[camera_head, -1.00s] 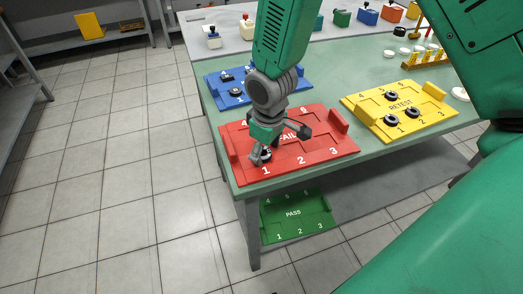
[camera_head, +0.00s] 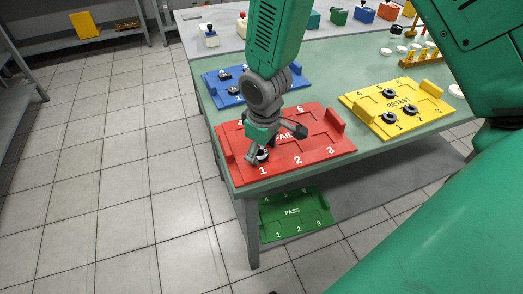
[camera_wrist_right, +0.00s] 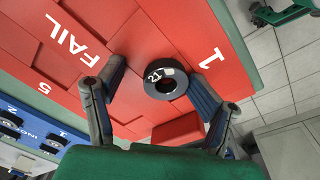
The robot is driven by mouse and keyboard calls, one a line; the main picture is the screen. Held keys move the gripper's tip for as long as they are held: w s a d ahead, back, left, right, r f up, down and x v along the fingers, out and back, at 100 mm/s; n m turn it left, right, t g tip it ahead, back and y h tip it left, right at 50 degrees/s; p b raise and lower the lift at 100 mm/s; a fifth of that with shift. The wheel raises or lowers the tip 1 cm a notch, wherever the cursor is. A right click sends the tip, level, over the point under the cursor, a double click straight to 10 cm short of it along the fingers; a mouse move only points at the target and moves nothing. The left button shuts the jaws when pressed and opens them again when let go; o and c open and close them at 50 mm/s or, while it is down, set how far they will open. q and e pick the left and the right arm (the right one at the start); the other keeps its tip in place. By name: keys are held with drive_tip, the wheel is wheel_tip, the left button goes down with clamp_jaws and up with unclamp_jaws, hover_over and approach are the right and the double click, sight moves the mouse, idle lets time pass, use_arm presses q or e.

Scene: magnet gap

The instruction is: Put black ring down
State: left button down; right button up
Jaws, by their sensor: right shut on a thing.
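A black ring (camera_wrist_right: 150,91) with a white "21" label is between the fingers of my right gripper (camera_wrist_right: 157,75) in the right wrist view, close by the number 1 of the red FAIL tray (camera_wrist_right: 150,30). In the head view the red tray (camera_head: 310,160) lies at the table's front left corner, and my right gripper (camera_head: 268,149) is low over its position 1. The ring (camera_head: 263,156) is partly hidden there by the fingers. My right gripper is shut on the ring. I cannot tell whether the ring touches the tray floor. My left gripper is out of view.
A yellow RETEST tray (camera_head: 414,121) with three black rings stands to the right. A blue tray (camera_head: 214,99) with dark rings lies behind the red one. A green PASS tray (camera_head: 292,223) sits on the lower shelf. The table's left edge is close by.

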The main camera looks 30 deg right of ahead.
sight(263, 155)
wheel_tip(263, 155, up, 12)
drive_tip(key=s+p, duration=0.1)
drive_tip(key=p, duration=0.2)
drive_tip(key=shift+a+r, duration=0.2)
drive_tip(key=shift+a, duration=0.05)
drive_tip(key=shift+s, duration=0.1)
idle(0.6)
